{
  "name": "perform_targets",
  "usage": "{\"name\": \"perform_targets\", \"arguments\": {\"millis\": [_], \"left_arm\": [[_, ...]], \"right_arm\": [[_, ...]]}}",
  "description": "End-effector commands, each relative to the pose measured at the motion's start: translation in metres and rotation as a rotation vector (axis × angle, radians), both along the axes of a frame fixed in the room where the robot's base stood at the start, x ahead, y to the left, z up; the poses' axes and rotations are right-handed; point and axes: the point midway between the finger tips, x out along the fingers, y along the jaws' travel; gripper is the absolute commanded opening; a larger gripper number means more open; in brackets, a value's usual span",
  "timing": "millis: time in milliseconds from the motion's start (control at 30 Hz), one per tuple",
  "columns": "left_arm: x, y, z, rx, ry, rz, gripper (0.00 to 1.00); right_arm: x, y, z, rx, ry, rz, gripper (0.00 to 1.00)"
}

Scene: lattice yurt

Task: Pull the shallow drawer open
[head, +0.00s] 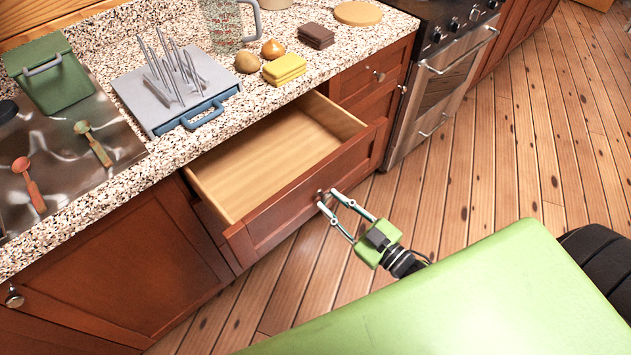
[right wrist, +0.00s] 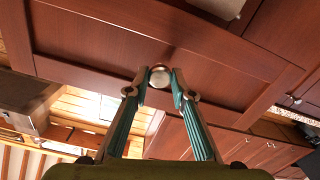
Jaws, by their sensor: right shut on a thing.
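The shallow drawer (head: 305,193) under the speckled counter stands well out from the cabinet in the head view. Its pale wooden inside is empty where I can see it. My right gripper (head: 328,196) is at the drawer's front, its two fingers closed around the small round knob. The right wrist view shows the silvery knob (right wrist: 160,76) between the fingertips of the right gripper (right wrist: 160,87), against the red-brown drawer front (right wrist: 105,58). The drawer's back end is hidden under the counter. My left gripper is not in view.
On the counter (head: 205,150) are a grey rack with a blue handle (head: 178,90), a green container (head: 48,75), yellow sponges (head: 284,69) and a glass jug (head: 222,25). An oven (head: 440,80) stands to the right. The plank floor (head: 460,180) before the cabinets is clear.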

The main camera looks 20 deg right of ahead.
Motion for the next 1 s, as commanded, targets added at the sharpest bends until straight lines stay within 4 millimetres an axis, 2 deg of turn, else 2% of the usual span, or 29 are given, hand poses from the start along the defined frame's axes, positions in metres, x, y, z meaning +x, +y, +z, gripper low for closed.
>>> {"name": "perform_targets", "arguments": {"millis": [33, 100, 233, 400, 600, 833, 867, 900, 1000], "left_arm": [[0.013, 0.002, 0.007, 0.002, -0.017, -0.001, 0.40], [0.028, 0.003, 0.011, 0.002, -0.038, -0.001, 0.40], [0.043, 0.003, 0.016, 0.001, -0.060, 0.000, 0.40], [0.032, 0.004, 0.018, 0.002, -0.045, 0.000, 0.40], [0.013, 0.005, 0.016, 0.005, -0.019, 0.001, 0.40], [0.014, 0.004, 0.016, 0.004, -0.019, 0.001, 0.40], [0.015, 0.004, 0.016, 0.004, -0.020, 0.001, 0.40], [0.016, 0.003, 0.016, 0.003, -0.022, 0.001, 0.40], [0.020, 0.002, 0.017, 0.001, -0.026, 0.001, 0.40]], "right_arm": [[-0.013, -0.004, 0.001, -0.001, 0.007, -0.001, 0.00], [-0.026, -0.009, 0.001, -0.001, 0.006, 0.000, 0.00], [-0.044, -0.016, 0.000, -0.002, 0.005, 0.000, 0.00], [-0.057, -0.020, -0.001, -0.002, 0.003, 0.000, 0.00], [-0.059, -0.021, -0.001, -0.001, 0.001, 0.001, 0.00], [-0.059, -0.021, -0.001, -0.001, 0.001, 0.001, 0.00], [-0.059, -0.021, -0.001, -0.001, 0.001, 0.001, 0.30], [-0.059, -0.021, -0.001, -0.001, 0.001, 0.001, 0.40], [-0.059, -0.021, -0.001, -0.001, 0.001, 0.001, 0.40]]}}
